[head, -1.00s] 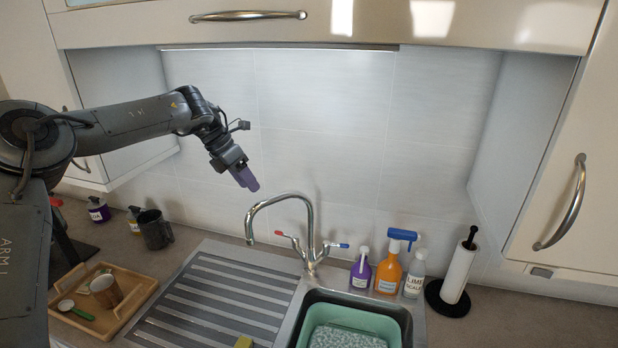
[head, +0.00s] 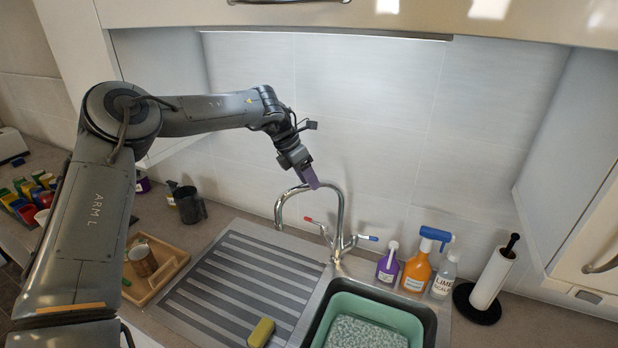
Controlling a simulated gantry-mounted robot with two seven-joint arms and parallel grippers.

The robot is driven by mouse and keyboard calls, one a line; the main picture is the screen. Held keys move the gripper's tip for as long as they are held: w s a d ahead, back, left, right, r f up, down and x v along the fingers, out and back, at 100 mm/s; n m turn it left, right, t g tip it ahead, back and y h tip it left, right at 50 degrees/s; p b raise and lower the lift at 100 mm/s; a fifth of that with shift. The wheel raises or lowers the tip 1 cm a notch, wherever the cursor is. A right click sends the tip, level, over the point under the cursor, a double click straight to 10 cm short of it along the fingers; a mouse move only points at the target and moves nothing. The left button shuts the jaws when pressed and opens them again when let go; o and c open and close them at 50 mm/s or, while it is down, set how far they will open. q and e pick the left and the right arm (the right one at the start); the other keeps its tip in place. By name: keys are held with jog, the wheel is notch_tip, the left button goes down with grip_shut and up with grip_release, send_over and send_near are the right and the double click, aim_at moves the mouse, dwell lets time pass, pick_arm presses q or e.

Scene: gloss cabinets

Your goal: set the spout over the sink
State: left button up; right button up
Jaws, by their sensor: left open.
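The chrome tap has a tall curved spout (head: 282,205) that points left, with its outlet over the ribbed drainer (head: 225,285). Its levers have a red tip and a blue tip. The sink (head: 428,318) is to the right of the drainer and holds a green basin (head: 400,318) with pale patterned contents. My left gripper (head: 311,180) is at the top of the spout's arch, its purple fingers overlapping the arch in the picture. It is open; I cannot tell whether the fingers touch the spout. My right gripper is out of view.
A purple bottle (head: 387,265), an orange spray bottle (head: 416,270) and a lime scale bottle (head: 443,275) stand right of the tap, beside a paper towel holder (head: 492,275). A yellow sponge (head: 261,332) lies on the drainer. A wooden tray (head: 172,268) and dark mug (head: 189,205) are left.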

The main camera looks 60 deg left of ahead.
pick_arm(q)
jog(key=shift+w+d+f, duration=0.1)
jog(key=shift+w+f, duration=0.1)
jog(key=shift+f, duration=0.25)
grip_shut()
